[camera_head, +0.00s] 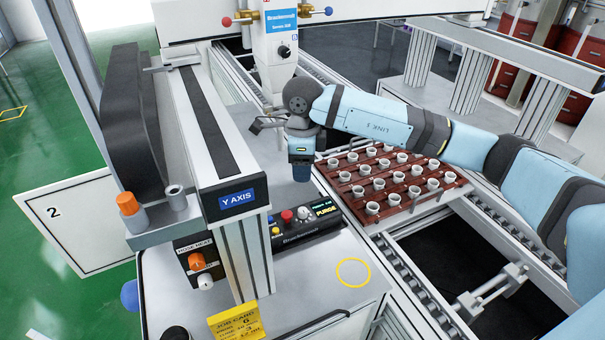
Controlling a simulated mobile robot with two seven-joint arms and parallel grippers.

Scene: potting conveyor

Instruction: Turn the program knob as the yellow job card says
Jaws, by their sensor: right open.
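The yellow job card (236,322) stands at the front of the bench; its small print is only partly legible, with a "6" and a "3" showing. A control box has a lit display (323,209) reading "PURGE", with a white knob (305,213) and a red button beside it. An orange knob (196,261) and a white knob (205,281) sit on a black panel. I cannot read which is the program knob. My right gripper (259,124) is open, above and behind the control box, apart from the knobs. My left gripper is not in view.
The Y-axis beam (203,120) and its post stand left of the control box. The dispensing head (277,62) is close to my right wrist. A red-brown tray (407,211) of white cups sits on the conveyor. The bench around the yellow ring (353,286) is clear.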

